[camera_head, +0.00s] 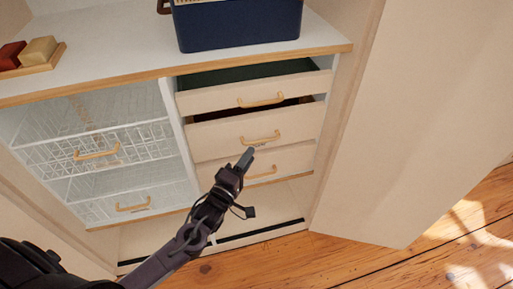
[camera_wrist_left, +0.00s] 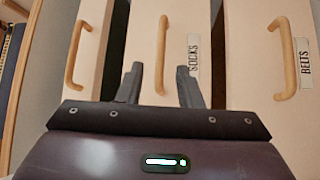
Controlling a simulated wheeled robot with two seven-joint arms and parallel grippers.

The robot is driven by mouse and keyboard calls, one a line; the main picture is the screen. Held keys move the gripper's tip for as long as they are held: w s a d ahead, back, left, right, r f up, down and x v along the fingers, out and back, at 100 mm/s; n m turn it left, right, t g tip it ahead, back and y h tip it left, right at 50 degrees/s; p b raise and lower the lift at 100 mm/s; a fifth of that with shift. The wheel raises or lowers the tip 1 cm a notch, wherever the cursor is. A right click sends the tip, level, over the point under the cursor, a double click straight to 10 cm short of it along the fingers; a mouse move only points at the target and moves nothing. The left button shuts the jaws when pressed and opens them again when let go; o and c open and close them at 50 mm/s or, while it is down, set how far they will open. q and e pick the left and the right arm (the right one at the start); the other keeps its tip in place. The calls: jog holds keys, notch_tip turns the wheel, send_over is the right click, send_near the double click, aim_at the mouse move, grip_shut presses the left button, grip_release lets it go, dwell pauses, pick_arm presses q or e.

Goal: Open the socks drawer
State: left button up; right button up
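The socks drawer (camera_head: 222,137) is the middle one of the right-hand stack. It stands slightly pulled out, with a dark gap and something brown showing above its front. The left wrist view shows its SOCKS label (camera_wrist_left: 193,56) and wooden handle (camera_wrist_left: 162,50). The handle also shows in the head view (camera_head: 260,138). My left gripper (camera_wrist_left: 158,74) is open, its two fingers on either side of the handle's line. It also shows in the head view (camera_head: 247,156), just below the handle. I cannot tell whether they touch. My right gripper is out of view.
The top drawer (camera_head: 215,98) is partly open with dark green inside. The belts drawer (camera_wrist_left: 262,60) below the socks drawer looks shut. Wire baskets (camera_head: 90,135) stand left. A cabinet door (camera_head: 410,120) stands open at right. A blue box (camera_head: 240,25) sits on top.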

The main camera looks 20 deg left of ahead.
pick_arm(q)
jog(key=x, duration=0.5)
jog(key=shift+w, duration=0.35)
grip_shut()
